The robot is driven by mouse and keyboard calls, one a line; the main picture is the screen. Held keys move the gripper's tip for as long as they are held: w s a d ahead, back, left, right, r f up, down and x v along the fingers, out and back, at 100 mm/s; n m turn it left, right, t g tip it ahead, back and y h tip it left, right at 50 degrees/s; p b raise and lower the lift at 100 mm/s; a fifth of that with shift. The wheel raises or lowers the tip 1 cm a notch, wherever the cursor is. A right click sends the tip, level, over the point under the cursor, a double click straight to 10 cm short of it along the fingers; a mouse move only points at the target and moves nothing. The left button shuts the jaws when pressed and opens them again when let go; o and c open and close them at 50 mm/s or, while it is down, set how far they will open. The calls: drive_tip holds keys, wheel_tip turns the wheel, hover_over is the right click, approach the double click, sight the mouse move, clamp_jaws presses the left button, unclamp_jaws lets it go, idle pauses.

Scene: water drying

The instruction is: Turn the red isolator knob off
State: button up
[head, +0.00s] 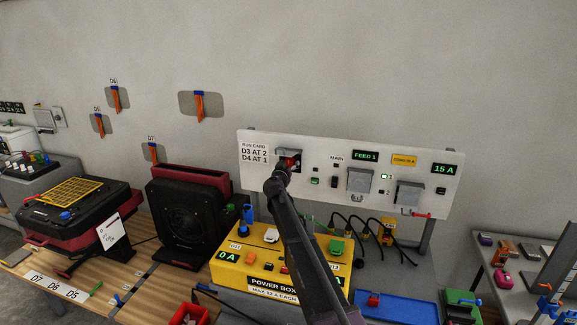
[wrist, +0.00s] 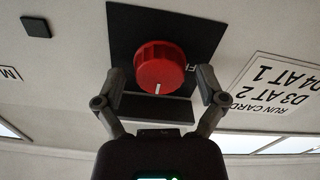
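The red isolator knob (wrist: 160,68) is a ridged round knob with a white mark, on a black plate (wrist: 190,30) on the white panel. In the head view the knob (head: 289,161) is at the panel's left end, partly hidden by my arm. My gripper (wrist: 160,82) is open, with one finger on each side of the knob. Small gaps seem to show between the fingers and the knob, so I see no firm grip. In the head view my gripper is at the knob and its fingers are hard to make out.
The white panel (head: 320,190) also carries a run card, a MAIN switch, grey covers and displays reading FEED 1 and 15 A. Below it stands a yellow power box (head: 232,275) showing 0 A. A black fan unit (head: 185,215) is left of the box. Cables hang under the panel.

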drive_tip(key=c, duration=0.8)
drive_tip(key=n, duration=1.3)
drive_tip(key=shift+w+n, duration=0.1)
drive_tip(key=shift+n, duration=2.4)
